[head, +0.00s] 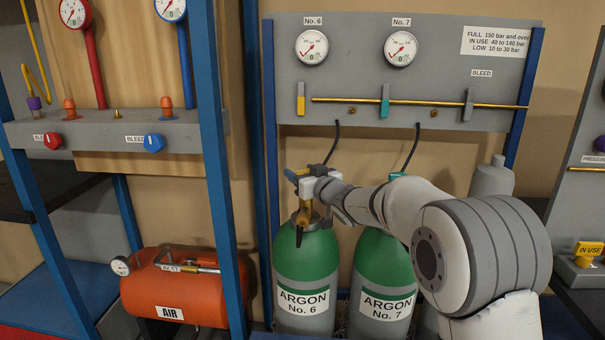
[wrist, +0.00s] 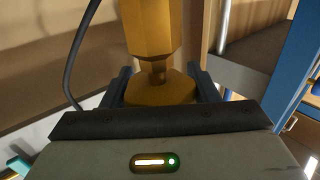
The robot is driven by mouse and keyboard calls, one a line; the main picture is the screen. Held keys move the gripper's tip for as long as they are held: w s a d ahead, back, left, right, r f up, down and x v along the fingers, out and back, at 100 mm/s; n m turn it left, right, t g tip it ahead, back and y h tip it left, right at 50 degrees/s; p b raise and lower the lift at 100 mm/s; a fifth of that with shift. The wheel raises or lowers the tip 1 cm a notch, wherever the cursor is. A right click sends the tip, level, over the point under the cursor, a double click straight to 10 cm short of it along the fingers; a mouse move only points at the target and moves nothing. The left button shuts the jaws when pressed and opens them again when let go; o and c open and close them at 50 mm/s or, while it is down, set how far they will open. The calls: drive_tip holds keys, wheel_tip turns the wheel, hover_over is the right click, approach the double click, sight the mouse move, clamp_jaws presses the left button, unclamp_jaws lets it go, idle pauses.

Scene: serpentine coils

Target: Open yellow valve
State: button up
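A yellow lever handle (head: 301,98) hangs upright on the grey panel below gauge No. 6, at the left end of a horizontal brass pipe. My gripper (head: 304,191) is lower, at the top of the green Argon No. 6 cylinder (head: 302,262), clear of that lever. In the wrist view a brass-yellow hexagonal fitting with a wider flange (wrist: 161,88) stands between the two dark fingers of my gripper (wrist: 163,88). The fingers are spread to its sides; whether they touch it is unclear. A second yellow block-like handle (head: 588,249) sits at the far right.
Argon No. 7 (head: 383,270) stands close on the right, partly behind my arm. A teal lever (head: 385,101) and grey bleed lever (head: 468,104) share the panel. Black hoses (head: 333,150) hang near the gripper. A blue frame post (head: 213,150) and red air tank (head: 172,287) are left.

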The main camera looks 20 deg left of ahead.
drive_tip(key=c, duration=0.5)
drive_tip(key=shift+r+p, duration=0.2)
drive_tip(key=shift+p, duration=0.5)
drive_tip(key=n+g+y+p, duration=0.1)
drive_tip(key=p, duration=0.1)
drive_tip(key=shift+r+p, duration=0.15)
drive_tip(key=shift+p, duration=0.15)
drive_tip(key=n+g+y+p, duration=0.1)
drive_tip(key=g+p, duration=0.1)
drive_tip(key=n+g+p, duration=0.1)
drive_tip(key=g+p, duration=0.1)
drive_tip(key=p, duration=0.1)
drive_tip(key=n+g+y+p, duration=0.1)
drive_tip(key=g+p, duration=0.1)
drive_tip(key=p, duration=0.1)
drive_tip(key=shift+s+a+n+y, duration=0.15)
drive_tip(key=shift+s+n+y, duration=0.15)
drive_tip(key=shift+n, duration=0.1)
drive_tip(key=g, duration=0.1)
drive_tip(key=n+g+p, duration=0.2)
drive_tip(key=shift+s+f+y, duration=0.2)
drive_tip(key=shift+f+y, duration=0.1)
drive_tip(key=shift+n+g+p, duration=0.3)
drive_tip(key=shift+p, duration=0.05)
drive_tip(key=o, duration=1)
